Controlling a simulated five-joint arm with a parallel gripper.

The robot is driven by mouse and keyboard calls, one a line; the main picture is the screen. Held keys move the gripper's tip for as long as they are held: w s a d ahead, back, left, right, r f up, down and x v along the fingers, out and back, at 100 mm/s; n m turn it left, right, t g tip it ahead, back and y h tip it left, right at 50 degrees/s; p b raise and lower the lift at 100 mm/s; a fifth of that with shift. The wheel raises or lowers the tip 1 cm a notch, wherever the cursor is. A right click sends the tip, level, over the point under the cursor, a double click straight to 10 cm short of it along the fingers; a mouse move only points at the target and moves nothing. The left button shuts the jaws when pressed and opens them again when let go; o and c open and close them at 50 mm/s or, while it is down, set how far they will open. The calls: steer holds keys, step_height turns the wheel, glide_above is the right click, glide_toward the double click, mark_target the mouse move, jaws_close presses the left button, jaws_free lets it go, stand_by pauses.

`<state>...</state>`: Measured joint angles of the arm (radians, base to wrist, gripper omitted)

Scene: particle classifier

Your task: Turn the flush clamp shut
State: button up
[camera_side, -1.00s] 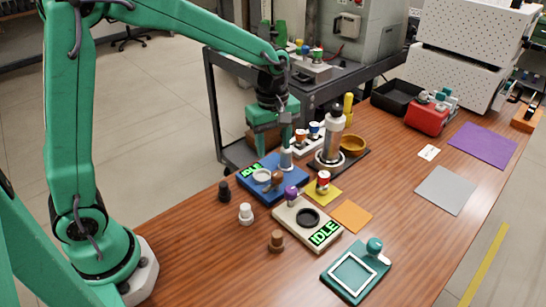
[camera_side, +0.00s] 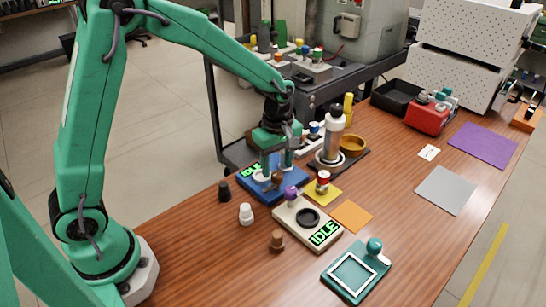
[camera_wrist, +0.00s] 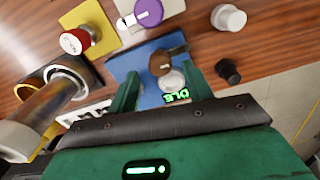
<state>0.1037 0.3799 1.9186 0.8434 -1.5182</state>
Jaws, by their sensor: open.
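A blue fixture (camera_side: 272,196) with a green IDLE display lies on the wooden table. It carries a brown knob (camera_side: 278,178) on an arm and a pale round seat, partly hidden by my gripper. I take the knobbed arm to be the clamp; no label confirms it. My gripper (camera_side: 277,170) is open and points down over the fixture. In the wrist view, the brown knob (camera_wrist: 160,64) and the pale seat (camera_wrist: 172,80) show between my two fingers (camera_wrist: 160,76), over the blue plate (camera_wrist: 140,55). I cannot tell whether a finger touches the knob.
A cream fixture (camera_side: 285,216) with a purple knob and IDLE display stands in front. A dark peg (camera_side: 224,191), white peg (camera_side: 246,214) and brown peg (camera_side: 277,240) stand nearby. A tall grey cylinder (camera_side: 333,138) stands behind. The right of the table has free room.

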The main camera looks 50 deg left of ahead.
mark_target(272, 185)
steer(key=shift+f, duration=1.45)
steer(key=c, duration=1)
